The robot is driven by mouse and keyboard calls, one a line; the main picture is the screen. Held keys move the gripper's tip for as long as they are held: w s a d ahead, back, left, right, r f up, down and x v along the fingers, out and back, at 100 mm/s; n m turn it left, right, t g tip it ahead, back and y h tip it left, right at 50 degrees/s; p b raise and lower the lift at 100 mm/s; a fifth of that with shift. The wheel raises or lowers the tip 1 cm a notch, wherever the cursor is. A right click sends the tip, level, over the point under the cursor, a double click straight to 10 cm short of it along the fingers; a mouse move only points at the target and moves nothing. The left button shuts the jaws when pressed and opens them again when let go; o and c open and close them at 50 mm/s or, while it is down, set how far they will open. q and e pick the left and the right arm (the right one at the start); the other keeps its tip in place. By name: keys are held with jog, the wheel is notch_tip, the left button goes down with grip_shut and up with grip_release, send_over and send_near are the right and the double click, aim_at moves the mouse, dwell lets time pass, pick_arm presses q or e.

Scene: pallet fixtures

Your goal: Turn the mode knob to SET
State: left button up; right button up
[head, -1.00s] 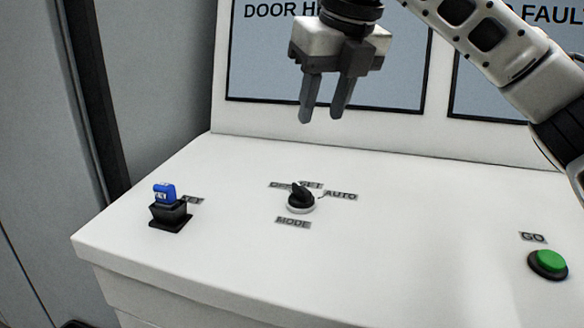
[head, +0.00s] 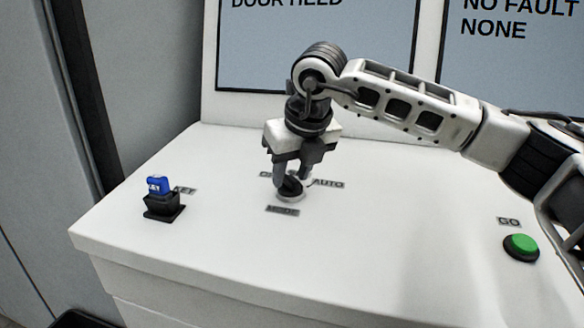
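The mode knob (head: 290,188) is a black pointer knob on a pale round base, on the white panel top above the MODE label (head: 282,210). My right gripper (head: 291,184) points down at the knob, with one finger on each side of its upper part. I cannot tell whether the fingers touch it. The AUTO label (head: 328,183) shows to the right of the knob. The labels behind the knob, SET among them, are mostly hidden by the gripper. The knob's exact pointing direction is partly hidden. My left gripper is not in view.
A blue-tagged key (head: 158,185) sits in a black key switch (head: 163,207) at the left. A green GO button (head: 521,246) is at the right. Upright screens (head: 315,50) stand behind the panel top. The panel's front area is clear.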

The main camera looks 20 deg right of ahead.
grip_shut()
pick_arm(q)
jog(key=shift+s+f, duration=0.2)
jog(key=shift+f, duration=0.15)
